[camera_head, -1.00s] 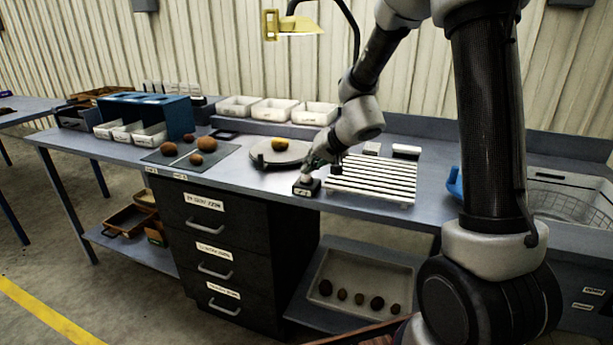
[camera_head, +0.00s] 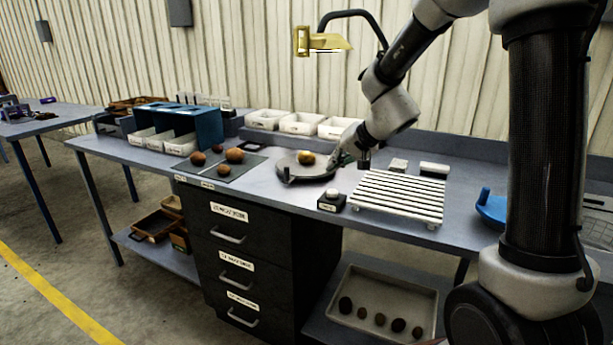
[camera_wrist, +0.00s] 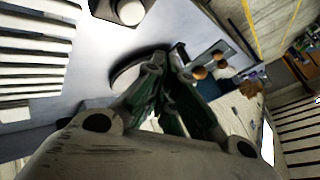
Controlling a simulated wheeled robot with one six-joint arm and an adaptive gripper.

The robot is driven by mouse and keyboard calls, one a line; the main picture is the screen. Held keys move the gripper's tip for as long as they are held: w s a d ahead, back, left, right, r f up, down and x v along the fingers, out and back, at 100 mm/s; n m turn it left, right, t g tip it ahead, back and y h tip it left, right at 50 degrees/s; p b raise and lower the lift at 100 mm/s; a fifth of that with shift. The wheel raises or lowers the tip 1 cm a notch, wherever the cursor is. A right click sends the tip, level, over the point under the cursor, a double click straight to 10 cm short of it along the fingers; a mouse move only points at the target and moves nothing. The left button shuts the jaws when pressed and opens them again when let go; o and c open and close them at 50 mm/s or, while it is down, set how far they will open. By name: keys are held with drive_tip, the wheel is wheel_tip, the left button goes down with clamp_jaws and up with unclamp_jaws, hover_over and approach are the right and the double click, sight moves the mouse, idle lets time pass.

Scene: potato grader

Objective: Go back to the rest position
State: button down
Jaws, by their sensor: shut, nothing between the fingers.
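My gripper (camera_head: 343,158) is above the bench between the round dark turntable and the white slatted rack, with nothing held. In the wrist view the gripper fingers (camera_wrist: 172,75) are together, with the turntable rim (camera_wrist: 130,75) behind them. The button box also shows at the top of the wrist view (camera_wrist: 130,12).
The slatted rack (camera_head: 398,196) lies right of the button. Several potatoes lie on a dark mat (camera_head: 242,165) at left. White bins (camera_head: 300,122) line the back, near a blue divider (camera_head: 205,125). A yellow lamp (camera_head: 322,41) overhangs the bench. A blue object (camera_head: 490,208) sits at right.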

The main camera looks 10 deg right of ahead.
drive_tip(key=s+d+f+n+g, duration=0.1)
drive_tip(key=s+d+g, duration=0.1)
drive_tip(key=s, duration=0.5)
drive_tip(key=s+d+n+g, duration=0.1)
drive_tip(key=s+g, duration=0.2)
drive_tip(key=s, duration=0.5)
drive_tip(key=s+d+r+h, duration=0.1)
drive_tip(key=s+d+r, duration=0.2)
drive_tip(key=s, duration=0.3)
drive_tip(key=s+d+r+n+t+h, duration=0.1)
drive_tip(key=s+d+r+h, duration=0.1)
drive_tip(key=s+d, duration=0.2)
drive_tip(key=s+d+r+h, duration=0.1)
drive_tip(key=s+d+r, duration=0.2)
drive_tip(key=s, duration=0.6)
drive_tip(key=shift+d+r+n+t+h, duration=0.3)
drive_tip(key=shift+d+r+t+h, duration=0.1)
drive_tip(key=shift+d, duration=0.35)
